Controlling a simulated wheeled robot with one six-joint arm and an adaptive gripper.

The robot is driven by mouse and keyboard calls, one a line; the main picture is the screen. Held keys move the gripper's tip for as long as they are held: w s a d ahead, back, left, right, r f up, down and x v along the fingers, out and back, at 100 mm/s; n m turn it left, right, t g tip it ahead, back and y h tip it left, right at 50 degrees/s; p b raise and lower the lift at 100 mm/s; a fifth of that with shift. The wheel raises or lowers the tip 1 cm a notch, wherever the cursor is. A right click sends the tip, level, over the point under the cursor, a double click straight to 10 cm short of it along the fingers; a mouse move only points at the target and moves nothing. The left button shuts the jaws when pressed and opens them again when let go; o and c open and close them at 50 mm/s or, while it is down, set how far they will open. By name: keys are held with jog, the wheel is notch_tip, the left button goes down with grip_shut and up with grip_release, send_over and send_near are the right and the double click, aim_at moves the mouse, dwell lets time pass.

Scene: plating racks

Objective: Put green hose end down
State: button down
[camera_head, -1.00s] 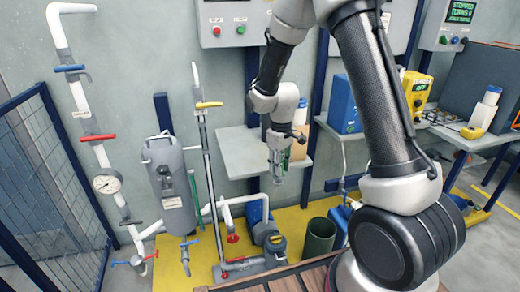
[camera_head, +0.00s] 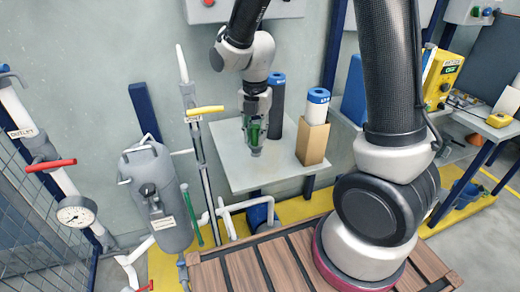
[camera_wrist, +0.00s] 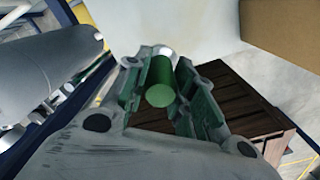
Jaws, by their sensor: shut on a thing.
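My gripper (camera_head: 254,138) is shut on the green hose end (camera_wrist: 160,94). In the wrist view the hose end shows as a short green cylinder with a pale tip beyond it, between the two green-tinted fingers. In the head view my gripper points down in front of the pale wall shelf (camera_head: 232,166), and green shows between its fingers. I cannot tell whether the hose end touches the shelf or is above it.
On the shelf's right stand a cardboard box (camera_head: 312,144) with a blue-and-white roll (camera_head: 317,105) and a dark blue-topped cylinder (camera_head: 277,105). Left are a grey tank (camera_head: 158,200) and a pipe with a yellow handle (camera_head: 205,110). The shelf's left part is clear.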

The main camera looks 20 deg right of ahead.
aim_at(256, 151)
jog(key=shift+f, duration=3.2)
jog(key=shift+f, duration=0.15)
jog(key=c, duration=1.2)
grip_release()
